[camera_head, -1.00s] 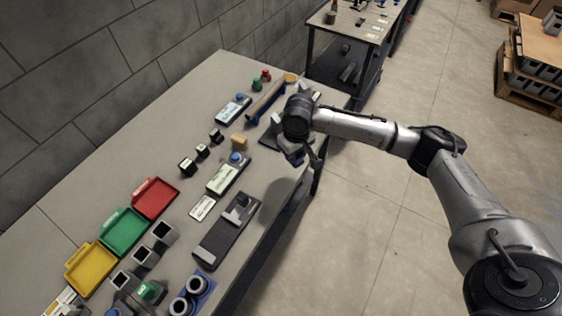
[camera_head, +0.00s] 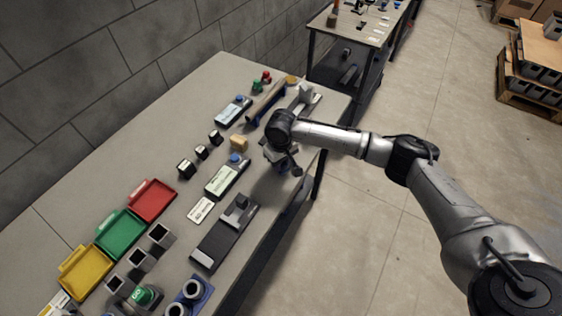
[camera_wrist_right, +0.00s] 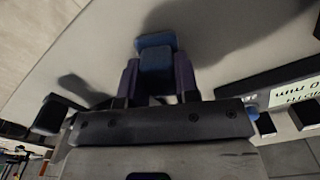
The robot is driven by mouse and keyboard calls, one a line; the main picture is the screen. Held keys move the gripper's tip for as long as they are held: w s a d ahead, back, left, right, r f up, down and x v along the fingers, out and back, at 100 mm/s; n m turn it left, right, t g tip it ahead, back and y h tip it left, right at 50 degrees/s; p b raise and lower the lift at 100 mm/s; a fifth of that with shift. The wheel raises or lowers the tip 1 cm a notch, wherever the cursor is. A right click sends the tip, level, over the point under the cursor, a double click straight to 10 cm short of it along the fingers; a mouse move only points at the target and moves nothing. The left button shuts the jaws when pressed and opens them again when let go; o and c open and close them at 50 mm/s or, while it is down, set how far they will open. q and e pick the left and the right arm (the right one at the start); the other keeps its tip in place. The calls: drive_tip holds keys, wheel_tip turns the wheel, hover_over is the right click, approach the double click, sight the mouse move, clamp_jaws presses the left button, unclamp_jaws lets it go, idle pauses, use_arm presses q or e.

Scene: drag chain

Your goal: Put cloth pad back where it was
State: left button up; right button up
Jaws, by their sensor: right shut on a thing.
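My right gripper (camera_head: 284,165) is over the right edge of the workbench, beside the label plate with a blue knob (camera_head: 226,180). In the right wrist view its dark purple fingers (camera_wrist_right: 158,80) are closed around a small blue pad (camera_wrist_right: 155,58), which looks like the cloth pad. My left gripper is not in view.
A grey bracket on a base (camera_head: 304,97) stands at the bench's far right. A tan block (camera_head: 239,143), black cubes (camera_head: 186,168) and a dark plate with a clamp (camera_head: 224,236) lie left and nearer. Red (camera_head: 152,201), green (camera_head: 120,232) and yellow (camera_head: 86,270) trays line the wall side.

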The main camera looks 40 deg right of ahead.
drive_tip(key=o, duration=0.6)
drive_tip(key=shift+o, duration=1.3)
drive_tip(key=shift+r, duration=0.25)
wheel_tip(320, 180, up, 10)
drive_tip(key=shift+f+p, duration=0.1)
drive_tip(key=shift+p, duration=0.9)
drive_tip(key=shift+r, duration=0.95)
